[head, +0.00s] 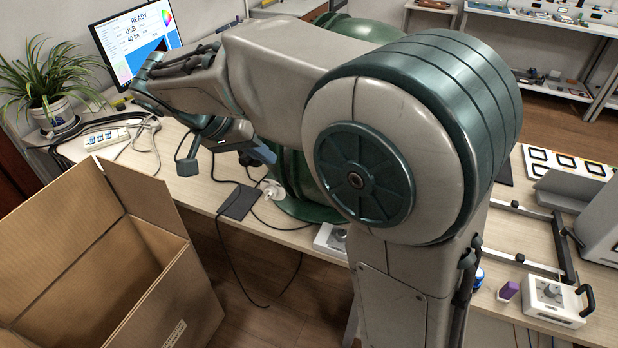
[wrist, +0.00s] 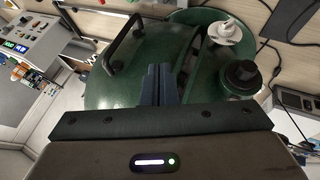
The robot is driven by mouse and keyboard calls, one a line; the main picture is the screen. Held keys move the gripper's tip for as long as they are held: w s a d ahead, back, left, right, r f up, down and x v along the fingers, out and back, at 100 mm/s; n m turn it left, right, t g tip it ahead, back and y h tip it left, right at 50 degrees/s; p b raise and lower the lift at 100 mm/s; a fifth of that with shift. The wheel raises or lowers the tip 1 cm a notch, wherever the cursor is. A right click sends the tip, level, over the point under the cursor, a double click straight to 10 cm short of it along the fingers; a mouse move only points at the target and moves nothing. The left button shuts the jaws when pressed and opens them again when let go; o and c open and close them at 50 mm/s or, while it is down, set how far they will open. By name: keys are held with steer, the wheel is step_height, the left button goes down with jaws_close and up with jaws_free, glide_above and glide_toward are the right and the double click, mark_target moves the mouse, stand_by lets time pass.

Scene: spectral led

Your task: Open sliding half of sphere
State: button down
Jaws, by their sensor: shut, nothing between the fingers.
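The green sphere (wrist: 110,85) fills the middle of the wrist view. A black handle (wrist: 122,45) is fixed to its left part. A dark gap or band (wrist: 203,62) runs down its right part, and I cannot tell how far the halves are apart. My gripper (wrist: 158,68) is shut and empty, with its fingers in front of the sphere, right of and below the handle. I cannot tell whether they touch the sphere. In the head view my arm hides most of the sphere (head: 352,26), leaving its top and lower side showing.
A black round fitting (wrist: 241,75) and a white piece (wrist: 224,32) are on the sphere's right. An open cardboard box (head: 60,230) stands in front of the table. A monitor (head: 138,42), a plant (head: 48,75) and cables are at left. Rails (head: 530,265) and instruments are at right.

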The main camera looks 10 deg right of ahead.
steer(key=d+f+p, duration=0.1)
steer(key=d+f, duration=0.6)
steer(key=d, duration=0.2)
steer(key=shift+p, duration=0.4)
steer(key=shift+f, duration=0.1)
